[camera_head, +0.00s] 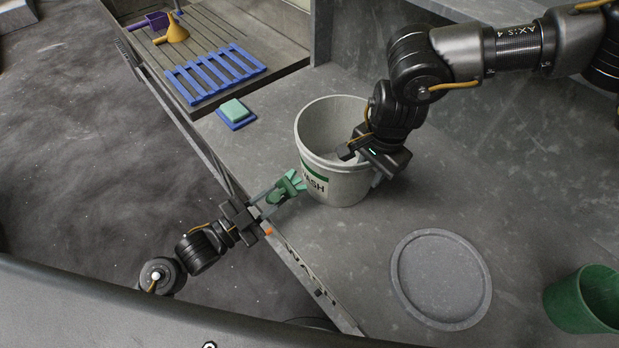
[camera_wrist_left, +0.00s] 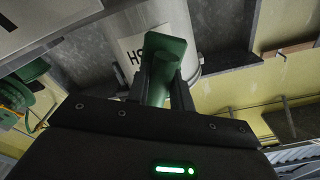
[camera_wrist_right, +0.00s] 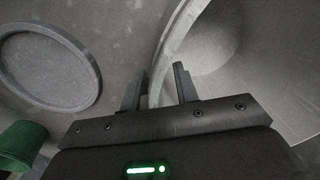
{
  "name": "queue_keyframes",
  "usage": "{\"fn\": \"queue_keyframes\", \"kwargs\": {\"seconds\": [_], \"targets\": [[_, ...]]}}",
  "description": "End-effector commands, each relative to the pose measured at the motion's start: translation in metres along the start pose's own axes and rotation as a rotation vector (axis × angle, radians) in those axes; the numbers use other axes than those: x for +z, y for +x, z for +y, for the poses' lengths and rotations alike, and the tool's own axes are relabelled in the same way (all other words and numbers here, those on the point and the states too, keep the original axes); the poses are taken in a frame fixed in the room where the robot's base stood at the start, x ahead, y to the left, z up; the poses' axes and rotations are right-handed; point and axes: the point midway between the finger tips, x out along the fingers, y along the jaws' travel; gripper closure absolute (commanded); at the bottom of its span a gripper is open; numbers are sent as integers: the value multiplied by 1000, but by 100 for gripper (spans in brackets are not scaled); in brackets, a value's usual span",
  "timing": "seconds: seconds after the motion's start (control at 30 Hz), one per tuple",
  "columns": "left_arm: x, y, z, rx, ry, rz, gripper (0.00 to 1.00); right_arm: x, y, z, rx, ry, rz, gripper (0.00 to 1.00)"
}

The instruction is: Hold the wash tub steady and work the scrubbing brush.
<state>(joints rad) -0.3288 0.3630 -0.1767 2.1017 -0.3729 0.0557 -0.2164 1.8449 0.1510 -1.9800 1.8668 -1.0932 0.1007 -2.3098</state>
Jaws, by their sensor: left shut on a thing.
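The wash tub (camera_head: 322,130) is a pale grey bucket with a green band and dark lettering, upright on the grey counter. My left gripper (camera_head: 270,203) is shut on the green scrubbing brush (camera_head: 289,187), beside the tub's front left wall. In the left wrist view the brush (camera_wrist_left: 163,50) stands between the fingers, in front of the tub (camera_wrist_left: 130,20); I cannot tell whether they touch. My right gripper (camera_wrist_right: 158,88) is open at the tub's right side. Its fingers straddle the tub wall (camera_wrist_right: 168,52) with visible gaps.
A round grey ring or disc (camera_head: 440,322) lies flat on the counter, with a green cup (camera_head: 570,305) at right. A teal sponge (camera_head: 233,109) sits on a blue base. A blue rack (camera_head: 215,73), yellow funnel (camera_head: 177,33) and purple scoop (camera_head: 155,20) lie at the back left.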

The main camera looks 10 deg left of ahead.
Motion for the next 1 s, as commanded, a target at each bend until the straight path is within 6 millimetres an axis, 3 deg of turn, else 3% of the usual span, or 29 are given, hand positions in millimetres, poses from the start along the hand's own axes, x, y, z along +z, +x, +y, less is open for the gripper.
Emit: {"fn": "queue_keyframes", "kwargs": {"seconds": [0.17,0.6,0.8,1.0], "targets": [[0,0,0,0,0,1,96,-1,-17,-1,-4,0,1,70],[0,0,0,0,0,0,96,0,-101,-1,-2,0,1,70],[0,0,0,0,0,1,96,0,-118,0,0,0,0,70],[0,0,0,-1,0,0,96,0,-120,0,1,-1,-1,70]]}}
